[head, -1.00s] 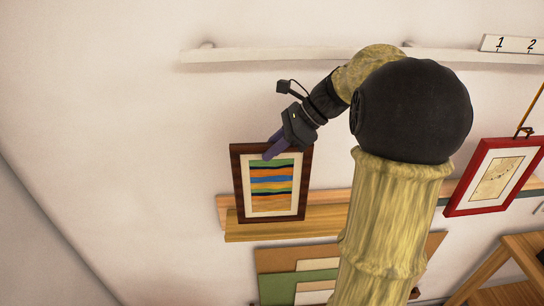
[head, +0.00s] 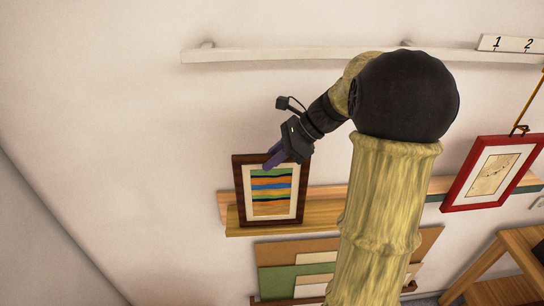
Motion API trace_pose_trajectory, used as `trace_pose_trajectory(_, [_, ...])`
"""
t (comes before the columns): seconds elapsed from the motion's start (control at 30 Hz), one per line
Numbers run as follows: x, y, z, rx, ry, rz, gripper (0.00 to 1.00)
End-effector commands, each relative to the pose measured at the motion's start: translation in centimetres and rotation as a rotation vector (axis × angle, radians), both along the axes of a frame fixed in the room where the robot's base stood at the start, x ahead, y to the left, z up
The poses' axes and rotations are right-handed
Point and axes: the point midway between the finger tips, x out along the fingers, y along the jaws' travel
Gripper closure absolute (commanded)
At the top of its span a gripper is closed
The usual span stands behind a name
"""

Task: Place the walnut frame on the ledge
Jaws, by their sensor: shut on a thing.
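The walnut frame (head: 239,190) is dark brown, with a cream mat and a striped print of green, orange and blue. It is upright in front of the wooden ledge (head: 325,213), at the ledge's left end. Its bottom edge appears at the ledge's level; I cannot tell whether it touches. My gripper (head: 273,160) is shut on the frame's top edge, with its purple fingers in front of the upper print. The fingers hide a little of the frame's top.
A red frame (head: 492,173) hangs tilted from a cord at the right. A white rail (head: 290,55) runs above, with a number strip (head: 510,44). Panels (head: 277,285) stand below the ledge, and a wooden table (head: 510,265) is at lower right. My arm hides the ledge's middle.

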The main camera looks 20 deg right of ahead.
Motion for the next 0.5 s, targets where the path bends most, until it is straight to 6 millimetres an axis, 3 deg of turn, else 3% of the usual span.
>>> trace_pose_trajectory(0.07, [0.01,0.03,-0.26,0.001,0.000,0.000,1.00])
trace_pose_trajectory(0.1, [0.00,0.03,-0.25,0.000,0.001,0.001,0.76])
trace_pose_trajectory(0.2, [0.00,0.02,-0.23,0.000,0.001,0.001,0.60])
trace_pose_trajectory(0.5, [-0.01,-0.06,-0.06,0.000,0.000,-0.001,0.60])
